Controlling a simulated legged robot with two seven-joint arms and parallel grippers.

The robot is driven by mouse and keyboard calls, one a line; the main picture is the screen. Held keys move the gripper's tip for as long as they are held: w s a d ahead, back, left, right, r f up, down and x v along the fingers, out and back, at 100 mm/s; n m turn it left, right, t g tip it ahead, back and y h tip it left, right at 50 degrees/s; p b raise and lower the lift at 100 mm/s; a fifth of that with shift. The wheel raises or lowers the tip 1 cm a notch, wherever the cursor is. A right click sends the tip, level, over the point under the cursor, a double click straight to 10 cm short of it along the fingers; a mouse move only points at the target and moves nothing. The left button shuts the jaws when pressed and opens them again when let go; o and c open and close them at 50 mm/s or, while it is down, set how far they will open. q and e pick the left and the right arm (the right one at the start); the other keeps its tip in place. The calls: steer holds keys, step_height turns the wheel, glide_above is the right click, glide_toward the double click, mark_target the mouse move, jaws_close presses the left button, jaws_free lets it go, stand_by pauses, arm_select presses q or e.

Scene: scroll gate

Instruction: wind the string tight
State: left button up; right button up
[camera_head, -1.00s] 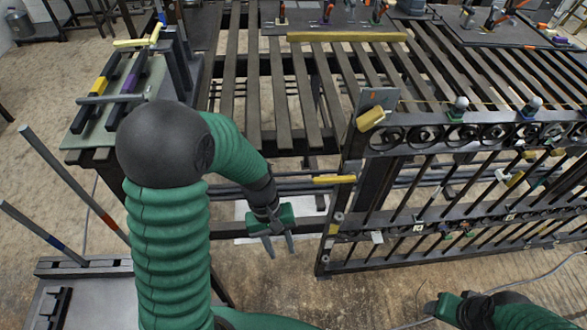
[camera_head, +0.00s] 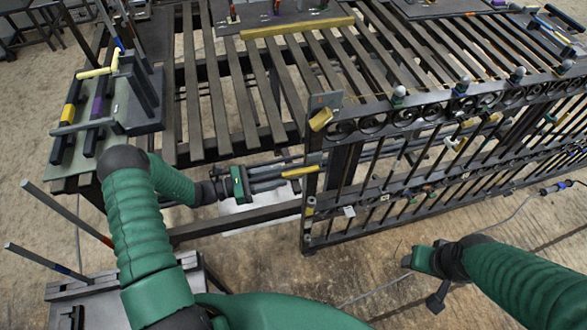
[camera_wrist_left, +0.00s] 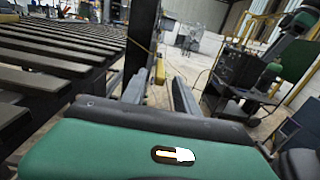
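The dark metal gate (camera_head: 400,185) stands upright at the right of the head view. A thin yellowish string (camera_head: 367,97) seems to run along its top, though it is faint. A yellow block (camera_head: 320,118) sits on a plate at the gate's left post. A yellow-sleeved bar (camera_head: 300,171) sticks out left of the post. My left gripper (camera_head: 275,178) points right toward this bar. In the left wrist view its two fingers (camera_wrist_left: 160,88) stand apart, with a yellow piece (camera_wrist_left: 160,72) beyond them. My right gripper (camera_head: 428,272) hangs in front of the gate; its fingers are unclear.
A slatted bench (camera_head: 235,90) fills the back. A side table (camera_head: 85,185) with yellow- and purple-marked blocks stands left. Upright rods (camera_head: 65,212) rise near my left arm. A cable lies on the floor (camera_head: 370,280), which is otherwise open before the gate.

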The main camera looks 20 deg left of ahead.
mark_target(293, 172)
arm_select(q)
steer(key=x, duration=0.5)
steer(key=shift+d+p, duration=0.1)
steer(key=shift+p, duration=0.3)
steer(key=shift+w+d, duration=0.15)
steer(key=shift+w, duration=0.1)
jaws_close()
stand_by(0.7)
